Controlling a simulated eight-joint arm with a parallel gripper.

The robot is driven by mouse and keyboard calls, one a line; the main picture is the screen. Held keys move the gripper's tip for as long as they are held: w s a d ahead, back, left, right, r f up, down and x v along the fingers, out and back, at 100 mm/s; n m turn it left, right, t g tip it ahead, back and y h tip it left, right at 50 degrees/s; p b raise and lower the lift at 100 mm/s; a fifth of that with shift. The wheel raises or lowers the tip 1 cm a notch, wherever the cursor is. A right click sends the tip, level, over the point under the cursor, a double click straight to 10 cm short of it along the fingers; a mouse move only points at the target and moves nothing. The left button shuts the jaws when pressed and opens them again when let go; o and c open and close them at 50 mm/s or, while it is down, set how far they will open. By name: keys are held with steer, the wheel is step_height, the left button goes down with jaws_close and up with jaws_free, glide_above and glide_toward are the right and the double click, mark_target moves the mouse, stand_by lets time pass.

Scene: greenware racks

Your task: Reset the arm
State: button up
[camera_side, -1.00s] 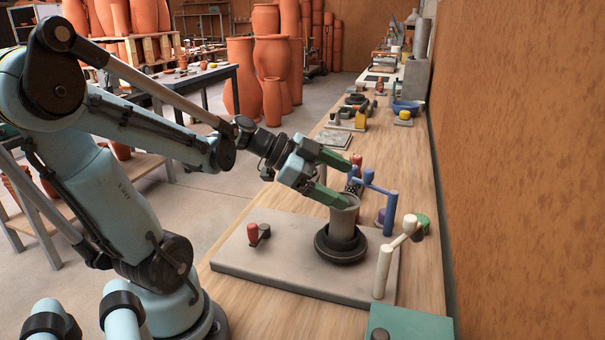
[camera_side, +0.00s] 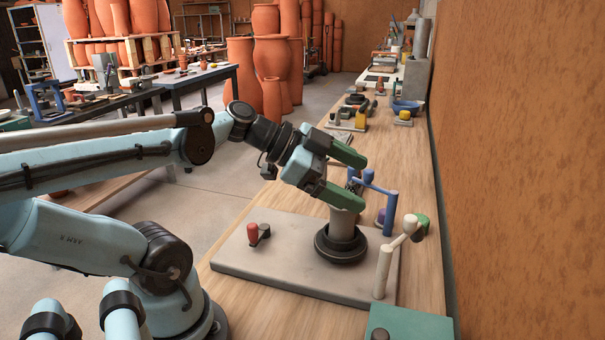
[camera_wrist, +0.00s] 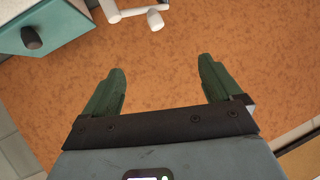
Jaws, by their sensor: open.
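My gripper (camera_side: 352,177) has two green fingers and is open in the side view. It is above and in front of a grey cylinder (camera_side: 343,222) that stands upright in a dark round base on a grey slab (camera_side: 240,268). The lower finger overlaps the cylinder's top in the picture; I cannot tell whether they touch. In the wrist view my gripper (camera_wrist: 161,80) has its fingers spread apart, with nothing between them but the orange-brown surface behind.
On the slab are a red-knobbed lever (camera_side: 254,234) and a white crank handle (camera_side: 385,268). A blue crank (camera_side: 388,210) stands behind the cylinder. A teal box (camera_side: 412,325) is at the front. The brown wall (camera_side: 520,170) runs along the right side of the bench.

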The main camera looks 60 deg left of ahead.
steer(key=w+a+f+n+y, duration=0.1)
steer(key=a, duration=0.1)
steer(key=w+a+n+t+y, duration=0.1)
steer(key=a+n+y, duration=0.1)
steer(key=w+a+f+n+y, duration=0.1)
steer(key=a+n+y, duration=0.1)
steer(key=shift+w+a+f+t, duration=0.1)
steer(key=shift+w+f+t, duration=0.05)
steer(key=shift+f+t, duration=0.2)
steer(key=shift+w+a+f+n+y, duration=0.15)
steer(key=shift+w+a+n+y, duration=0.1)
steer(key=shift+a+y, duration=0.2)
steer(key=shift+w+a+f+n+y, duration=0.15)
steer(key=shift+a+n+y, duration=0.15)
steer(key=shift+a, duration=0.2)
